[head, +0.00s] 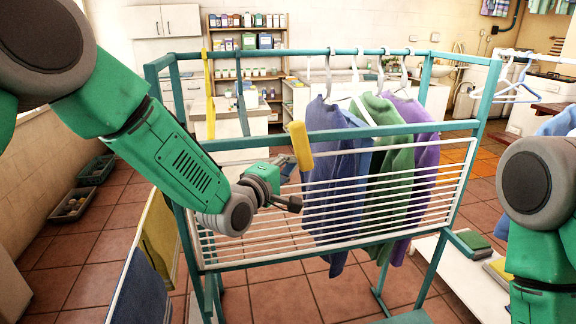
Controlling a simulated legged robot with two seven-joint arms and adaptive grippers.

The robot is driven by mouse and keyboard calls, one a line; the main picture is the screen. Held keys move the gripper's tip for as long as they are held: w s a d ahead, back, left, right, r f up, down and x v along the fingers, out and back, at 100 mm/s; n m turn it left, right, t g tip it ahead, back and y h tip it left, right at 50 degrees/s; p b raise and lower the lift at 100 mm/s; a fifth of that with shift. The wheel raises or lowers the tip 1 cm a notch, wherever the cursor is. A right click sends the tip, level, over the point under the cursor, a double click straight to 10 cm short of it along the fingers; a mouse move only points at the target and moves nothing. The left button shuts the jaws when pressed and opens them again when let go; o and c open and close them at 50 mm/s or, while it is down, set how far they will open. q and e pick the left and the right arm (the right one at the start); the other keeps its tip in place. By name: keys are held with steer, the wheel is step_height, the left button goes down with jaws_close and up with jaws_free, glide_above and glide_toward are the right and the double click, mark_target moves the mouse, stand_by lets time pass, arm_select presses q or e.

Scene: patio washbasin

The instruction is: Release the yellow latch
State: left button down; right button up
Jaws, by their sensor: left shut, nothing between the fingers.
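The yellow latch (300,146) is a short upright bar at the top rail of the white slatted panel (410,196), which sits in a teal clothes rack. It leans slightly. My left gripper (290,182) is in front of the panel, just below and left of the latch. It is shut and empty. Whether it touches the latch cannot be told. My right arm shows at the right edge, but its gripper is out of view.
Blue, green and purple garments (338,160) hang behind the panel from the top rail (330,51). A yellow strap (210,95) hangs at the rack's left. A low white bench (465,275) stands at the right. Crates (73,205) lie on the floor at the left.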

arm_select(q)
steer(key=d+f+n+t+y+b, duration=0.1)
steer(key=n+t+y+b, duration=0.1)
steer(key=n+b, duration=0.3)
steer(key=w+d+n+t+y+b, duration=0.1)
steer(key=n+t+b, duration=0.3)
steer(key=b, duration=0.8)
steer(key=d+f+n+t+y+b, duration=0.1)
steer(key=n+t+y+b, duration=0.2)
steer(key=n+b, duration=0.3)
steer(key=shift+w+d+f+n+t+b, duration=0.25)
steer(key=shift+f+n+t+b, duration=0.2)
steer(key=shift+b, duration=0.7)
steer(key=shift+w+d+r+n+t+y+b, duration=0.1)
steer(key=shift+d+r+n+y+b, duration=0.25)
steer(key=shift+n+y+b, duration=0.45)
steer(key=shift+w+d+r+n+t+y+b, duration=0.15)
steer(key=shift+d+r+n+y+b, duration=0.3)
steer(key=shift+n+y, duration=0.45)
steer(key=shift+w+d+r+n+t+y+b, duration=0.1)
steer(key=shift+d+r+n+y+b, duration=0.15)
steer(key=shift+n+y+b, duration=0.65)
steer(key=shift+d, duration=0.65)
glide_toward(314, 165)
steer(key=s+d+r, duration=0.2)
steer(key=s+r, duration=0.1)
steer(key=s, duration=0.5)
steer(key=shift+r+h, duration=0.25)
steer(key=shift+h, duration=0.05)
